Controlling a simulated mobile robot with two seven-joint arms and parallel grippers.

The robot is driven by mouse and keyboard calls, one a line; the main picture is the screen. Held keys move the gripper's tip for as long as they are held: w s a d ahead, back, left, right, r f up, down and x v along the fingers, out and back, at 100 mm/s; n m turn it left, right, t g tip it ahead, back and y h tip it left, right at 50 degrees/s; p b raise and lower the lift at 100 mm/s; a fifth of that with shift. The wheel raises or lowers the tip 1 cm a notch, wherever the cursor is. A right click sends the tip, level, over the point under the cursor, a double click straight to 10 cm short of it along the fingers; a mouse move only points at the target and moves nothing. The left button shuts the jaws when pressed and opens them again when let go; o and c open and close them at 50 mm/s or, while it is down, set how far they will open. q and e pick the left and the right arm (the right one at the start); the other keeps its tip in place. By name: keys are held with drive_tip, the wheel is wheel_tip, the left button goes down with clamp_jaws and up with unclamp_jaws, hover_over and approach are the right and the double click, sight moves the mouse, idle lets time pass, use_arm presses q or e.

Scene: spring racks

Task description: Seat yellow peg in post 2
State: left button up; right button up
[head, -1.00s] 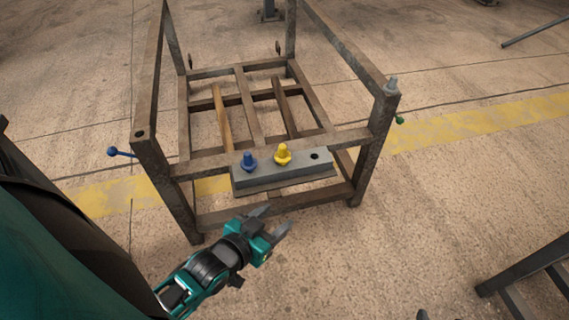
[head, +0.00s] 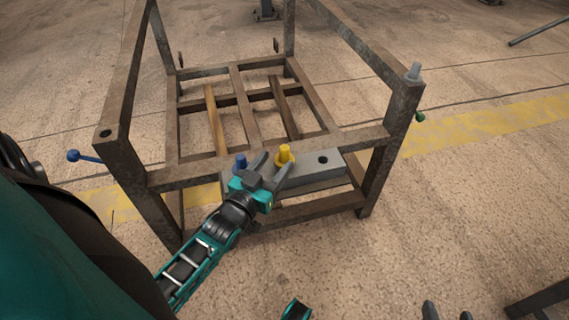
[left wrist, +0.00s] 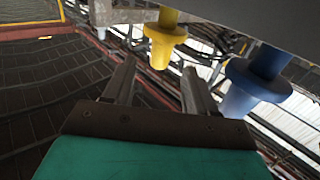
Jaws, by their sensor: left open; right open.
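The yellow peg (head: 285,154) stands upright in the grey block (head: 318,174) on the frame's front rail. It also shows in the left wrist view (left wrist: 163,42), just beyond the fingertips. The blue peg (head: 240,160) stands to its left, partly hidden by my gripper, and shows in the left wrist view (left wrist: 256,80). My left gripper (head: 273,165) is open and empty, its fingers pointing at the yellow peg; contact cannot be told. The front left post (head: 108,135) has an open hole on top. No post numbers are visible. My right gripper (head: 448,312) is open at the bottom edge.
The block has an empty hole (head: 323,160) right of the yellow peg. A blue-knobbed lever (head: 75,156) sticks out at left and a green knob (head: 420,117) at right. A dark steel structure (head: 540,302) stands at lower right.

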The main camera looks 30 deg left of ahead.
sight(282, 154)
use_arm(q)
drive_tip(key=w, duration=0.2)
drive_tip(key=w+b, duration=0.2)
drive_tip(key=w, duration=0.1)
drive_tip(key=shift+w+a+f, duration=0.1)
drive_tip(key=shift+w+a, duration=0.15)
drive_tip(key=shift+w, duration=0.05)
clamp_jaws()
idle(0.5)
